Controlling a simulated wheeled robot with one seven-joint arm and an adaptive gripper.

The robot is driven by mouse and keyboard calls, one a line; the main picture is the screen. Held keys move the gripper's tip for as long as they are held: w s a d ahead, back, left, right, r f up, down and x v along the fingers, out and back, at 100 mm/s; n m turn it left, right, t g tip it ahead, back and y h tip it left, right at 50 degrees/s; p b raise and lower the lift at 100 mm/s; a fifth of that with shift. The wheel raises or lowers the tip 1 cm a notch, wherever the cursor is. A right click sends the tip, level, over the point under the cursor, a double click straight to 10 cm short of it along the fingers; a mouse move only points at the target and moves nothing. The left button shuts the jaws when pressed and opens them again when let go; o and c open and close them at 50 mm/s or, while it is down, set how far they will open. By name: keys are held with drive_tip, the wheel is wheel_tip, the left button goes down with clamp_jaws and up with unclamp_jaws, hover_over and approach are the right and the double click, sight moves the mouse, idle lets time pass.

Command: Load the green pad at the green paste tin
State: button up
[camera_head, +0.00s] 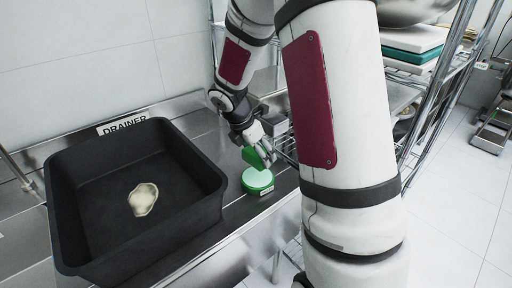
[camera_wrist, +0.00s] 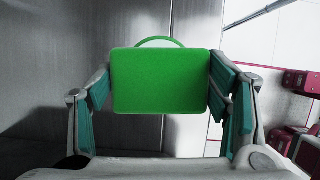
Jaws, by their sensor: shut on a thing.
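My gripper (camera_head: 258,147) is shut on the green pad (camera_head: 250,157) and holds it just above the green paste tin (camera_head: 258,190). In the wrist view the pad (camera_wrist: 160,80) is a flat green block between the two teal-lined fingers of my gripper (camera_wrist: 161,86). The tin is round and green with a pale top and a small label on its front. It stands on the steel counter right of the black basin. In the wrist view only a green arc of the tin (camera_wrist: 160,41) shows beyond the pad. I cannot tell whether pad and tin touch.
A deep black basin (camera_head: 210,205) labelled DRAINER (camera_head: 122,126) stands on the steel counter, with a pale stain (camera_head: 143,198) on its floor. A wire rack (camera_head: 440,90) with boards (camera_head: 412,50) and a metal bowl is at the right. My arm hides part of the counter.

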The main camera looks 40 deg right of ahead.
drive_tip(key=b, duration=0.4)
hover_over(257, 176)
drive_tip(key=shift+f, duration=2.6)
drive_tip(key=shift+s+f+b, duration=0.1)
drive_tip(key=shift+f+b, duration=0.3)
drive_tip(key=shift+f, duration=0.2)
drive_tip(key=shift+r+p, duration=3.45)
drive_tip(key=shift+r, duration=0.15)
